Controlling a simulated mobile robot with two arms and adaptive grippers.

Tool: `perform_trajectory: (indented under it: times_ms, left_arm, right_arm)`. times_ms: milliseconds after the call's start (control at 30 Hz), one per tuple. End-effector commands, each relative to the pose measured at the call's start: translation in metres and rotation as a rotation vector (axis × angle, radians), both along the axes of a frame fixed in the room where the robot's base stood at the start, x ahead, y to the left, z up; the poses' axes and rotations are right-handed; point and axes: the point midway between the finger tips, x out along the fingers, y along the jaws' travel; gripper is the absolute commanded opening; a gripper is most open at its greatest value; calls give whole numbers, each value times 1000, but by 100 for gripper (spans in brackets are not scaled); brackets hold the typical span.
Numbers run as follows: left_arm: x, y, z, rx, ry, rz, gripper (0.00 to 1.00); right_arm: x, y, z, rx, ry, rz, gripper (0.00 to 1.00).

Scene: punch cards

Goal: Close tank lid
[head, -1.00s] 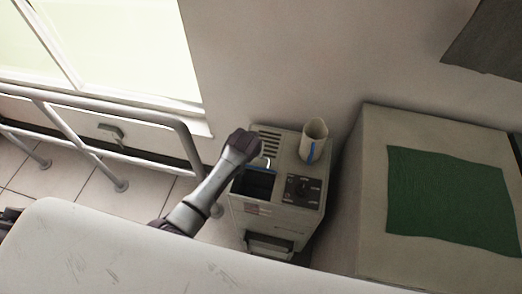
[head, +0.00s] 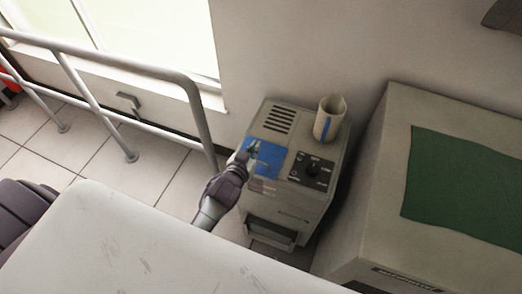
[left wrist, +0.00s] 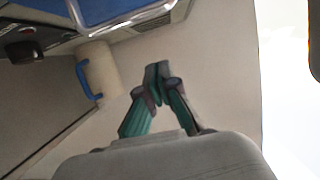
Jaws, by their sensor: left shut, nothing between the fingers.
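The tank is in the top of a grey-beige machine (head: 280,205). Its blue lid (head: 269,163) lies flat over the opening in the head view. Part of the blue lid also shows at the top edge of the left wrist view (left wrist: 105,10). My left gripper (head: 252,148) is over the left part of the lid, its fingers shut and empty. In the left wrist view the two fingertips (left wrist: 157,72) meet, with the wall behind them. Whether the fingers touch the lid I cannot tell. My right gripper is not in view.
A beige jug (head: 329,118) with a blue handle stands on the machine's back right corner. A control dial (head: 313,171) is right of the lid. A large box with a green panel (head: 466,185) stands at right, a metal railing (head: 120,55) at left.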

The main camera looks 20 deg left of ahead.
Motion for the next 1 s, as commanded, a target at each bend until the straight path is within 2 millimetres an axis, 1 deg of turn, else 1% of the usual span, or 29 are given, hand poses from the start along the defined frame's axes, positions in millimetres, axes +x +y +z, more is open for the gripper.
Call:
perform_trajectory:
  times_ms: [33, 233, 400, 500, 700, 1000]
  left_arm:
    - [-5, 0, -15, -7, -41, 6, 0]
    - [-12, 4, -26, -5, -241, 5, 0]
    - [-18, 5, -35, -3, -329, 4, 0]
    - [-21, 5, -38, -2, -360, 2, 0]
    - [-25, 5, -45, -2, -356, 2, 0]
    - [-27, 5, -47, -2, -353, 2, 0]
  right_arm:
    - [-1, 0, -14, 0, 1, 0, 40]
    - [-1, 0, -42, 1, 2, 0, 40]
    - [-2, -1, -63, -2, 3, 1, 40]
    - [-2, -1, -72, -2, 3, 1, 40]
    - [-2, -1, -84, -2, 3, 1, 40]
    - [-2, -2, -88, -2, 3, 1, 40]
